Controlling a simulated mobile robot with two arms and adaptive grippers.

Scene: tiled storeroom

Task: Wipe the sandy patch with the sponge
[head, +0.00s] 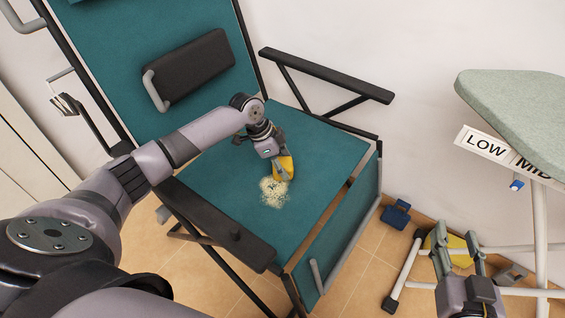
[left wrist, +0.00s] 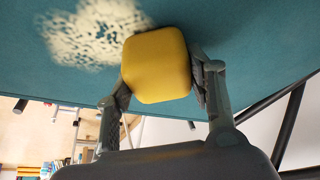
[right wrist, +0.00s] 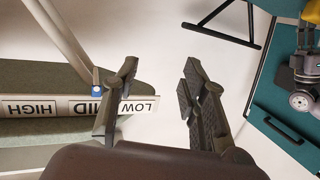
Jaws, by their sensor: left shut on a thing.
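The sandy patch (head: 273,192) is a pale, grainy spot on the teal chair seat (head: 325,160). It also shows in the left wrist view (left wrist: 85,35), with bare teal gaps in it. My left gripper (head: 280,160) is shut on a yellow sponge (head: 286,166). The sponge is at the patch's upper right edge; in the left wrist view the sponge (left wrist: 157,65) sits between both fingers and covers part of the patch's edge. I cannot tell if it touches the seat. My right gripper (right wrist: 158,100) is open and empty, near the bottom right of the head view.
The chair has dark armrests (head: 325,73) on both sides and a black cushion (head: 190,68) on its backrest. An ironing board (head: 515,105) with a LOW/MID label stands at the right. A blue object (head: 396,214) lies on the tiled floor beside the chair.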

